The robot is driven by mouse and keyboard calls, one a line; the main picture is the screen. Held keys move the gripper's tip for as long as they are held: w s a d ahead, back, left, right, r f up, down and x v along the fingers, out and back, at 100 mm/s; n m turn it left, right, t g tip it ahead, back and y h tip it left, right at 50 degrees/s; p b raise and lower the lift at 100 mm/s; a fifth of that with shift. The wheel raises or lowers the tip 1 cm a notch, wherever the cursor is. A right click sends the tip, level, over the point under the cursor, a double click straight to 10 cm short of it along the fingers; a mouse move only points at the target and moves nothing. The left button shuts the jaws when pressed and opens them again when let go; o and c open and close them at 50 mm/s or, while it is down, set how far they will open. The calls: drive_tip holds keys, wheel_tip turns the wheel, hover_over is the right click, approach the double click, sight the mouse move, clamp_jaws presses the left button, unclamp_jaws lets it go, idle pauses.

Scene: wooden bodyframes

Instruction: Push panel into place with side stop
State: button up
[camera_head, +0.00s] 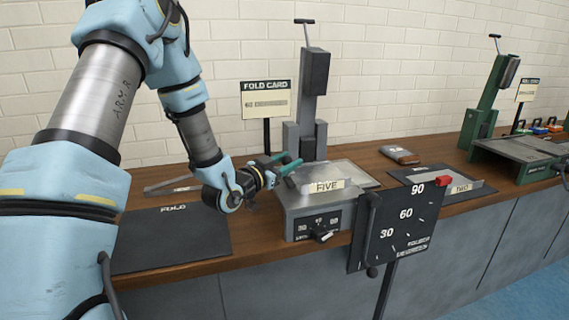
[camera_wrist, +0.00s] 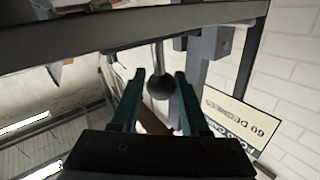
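My gripper (camera_head: 284,164) with teal fingers is at the left rear of the grey machine (camera_head: 300,200) marked FIVE. In the wrist view its fingers (camera_wrist: 160,108) are apart. A dark ball knob (camera_wrist: 160,87) on a thin rod shows in the gap between them; I cannot tell whether it is touched. A flat pale metal panel (camera_head: 345,169) lies on the machine's top, behind the FIVE plate (camera_head: 327,186). I cannot tell which part is the side stop. My gripper hides part of the machine's left rear.
A dark FOLD mat (camera_head: 172,238) lies to the left. A FOLD CARD sign (camera_head: 266,100) and a grey column (camera_head: 315,90) stand behind. A black dial board (camera_head: 400,228) stands in front at right. A TWO tray (camera_head: 450,188) and a green machine (camera_head: 485,110) are farther right.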

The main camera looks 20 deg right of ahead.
drive_tip(key=o, duration=0.4)
drive_tip(key=shift+d, duration=0.1)
drive_tip(key=shift+b+v, duration=1.55)
drive_tip(key=shift+v, duration=3.9)
drive_tip(key=shift+w, duration=0.1)
